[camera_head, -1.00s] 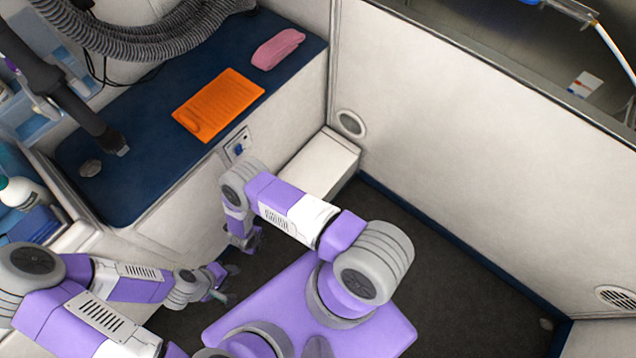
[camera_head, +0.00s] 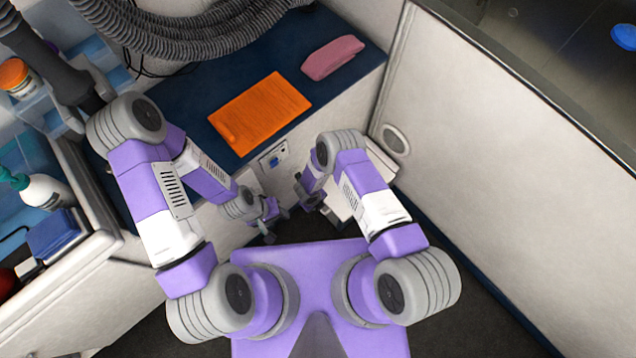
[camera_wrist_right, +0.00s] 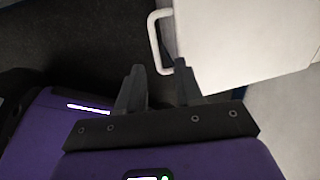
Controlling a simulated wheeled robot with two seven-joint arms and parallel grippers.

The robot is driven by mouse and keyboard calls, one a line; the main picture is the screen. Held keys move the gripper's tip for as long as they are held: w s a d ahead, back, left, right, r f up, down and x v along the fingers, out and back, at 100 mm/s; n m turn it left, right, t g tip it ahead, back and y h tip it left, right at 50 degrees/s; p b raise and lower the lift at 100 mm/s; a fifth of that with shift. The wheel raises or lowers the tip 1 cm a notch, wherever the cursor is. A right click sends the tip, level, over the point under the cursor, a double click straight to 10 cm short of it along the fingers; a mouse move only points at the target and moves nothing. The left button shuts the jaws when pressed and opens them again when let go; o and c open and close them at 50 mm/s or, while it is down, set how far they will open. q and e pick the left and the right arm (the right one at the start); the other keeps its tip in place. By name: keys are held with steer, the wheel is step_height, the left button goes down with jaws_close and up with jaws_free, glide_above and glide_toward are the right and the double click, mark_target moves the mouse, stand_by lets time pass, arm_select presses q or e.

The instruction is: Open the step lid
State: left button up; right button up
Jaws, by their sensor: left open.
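The step is a white box (camera_head: 380,165) low in the corner, partly hidden behind my right arm in the head view. In the right wrist view its white lid (camera_wrist_right: 245,35) fills the upper right, with a white loop handle (camera_wrist_right: 153,32) along its left edge. My right gripper (camera_wrist_right: 159,67) is open, and the near end of the handle shows between its fingertips; I cannot tell whether they touch. The lid looks shut. My left gripper (camera_head: 277,225) is open and empty, left of the step and in front of the counter.
A blue-topped counter (camera_head: 190,90) carries an orange board (camera_head: 260,112) and a pink folded cloth (camera_head: 332,57). A grey hose (camera_head: 190,40) hangs above it. Shelves with a spray bottle (camera_head: 45,190) stand at the left. A pale partition wall (camera_head: 500,150) closes off the right.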

arm_select(q)
steer(key=f+b, duration=0.1)
steer(key=s+f+b, duration=0.1)
steer(key=f, duration=0.1)
steer(key=shift+s+b, duration=0.15)
steer(key=shift+b, duration=0.15)
arm_select(e)
steer(key=f, duration=0.3)
steer(key=d+f, duration=0.1)
steer(key=f, duration=0.1)
steer(key=shift+s+f, duration=0.2)
steer(key=shift+f, duration=0.15)
steer(key=shift+c, duration=0.5)
jaws_close()
